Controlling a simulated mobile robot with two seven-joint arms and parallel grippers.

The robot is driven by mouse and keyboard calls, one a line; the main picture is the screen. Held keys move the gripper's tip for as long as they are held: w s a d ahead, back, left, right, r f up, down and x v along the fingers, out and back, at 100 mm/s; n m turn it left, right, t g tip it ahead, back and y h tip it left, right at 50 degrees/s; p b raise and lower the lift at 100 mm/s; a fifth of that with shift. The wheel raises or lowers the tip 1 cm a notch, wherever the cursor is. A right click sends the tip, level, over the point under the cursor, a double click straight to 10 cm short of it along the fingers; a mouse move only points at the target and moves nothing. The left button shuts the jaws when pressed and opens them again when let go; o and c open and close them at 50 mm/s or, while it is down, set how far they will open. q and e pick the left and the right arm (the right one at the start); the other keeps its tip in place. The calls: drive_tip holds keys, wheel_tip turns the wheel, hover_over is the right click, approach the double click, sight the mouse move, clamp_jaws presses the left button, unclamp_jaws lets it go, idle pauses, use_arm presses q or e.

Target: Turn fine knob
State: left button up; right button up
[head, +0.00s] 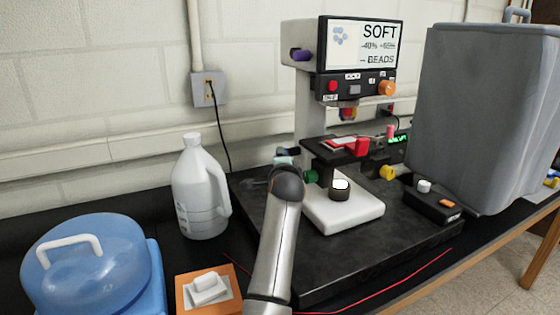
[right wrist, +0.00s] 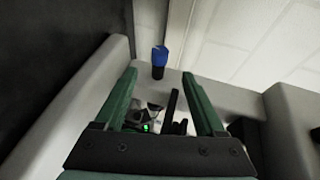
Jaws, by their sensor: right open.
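A white microscope-like instrument (head: 310,120) stands on the dark bench with a screen on top. A green knob (head: 311,176) shows at the left of its stage and a yellow knob (head: 387,172) at the right. I cannot tell which is the fine knob. My silver arm reaches up from the bottom centre, its dark joint just left of the green knob; its fingers are largely hidden in the head view. In the right wrist view my right gripper (right wrist: 162,105) has its green fingers apart with nothing clearly held. A blue knob (right wrist: 158,56) lies beyond them. My left gripper is not seen.
A white jug (head: 198,190) and a blue lidded container (head: 85,265) stand at left. An orange-based switch (head: 207,290) is near the front. A large grey bin (head: 480,110) and a black control box (head: 435,205) stand at right. A red wire (head: 405,282) crosses the front.

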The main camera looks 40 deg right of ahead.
drive_tip(key=x, duration=1.2)
drive_tip(key=shift+p, duration=0.35)
drive_tip(key=shift+f, duration=0.1)
clamp_jaws()
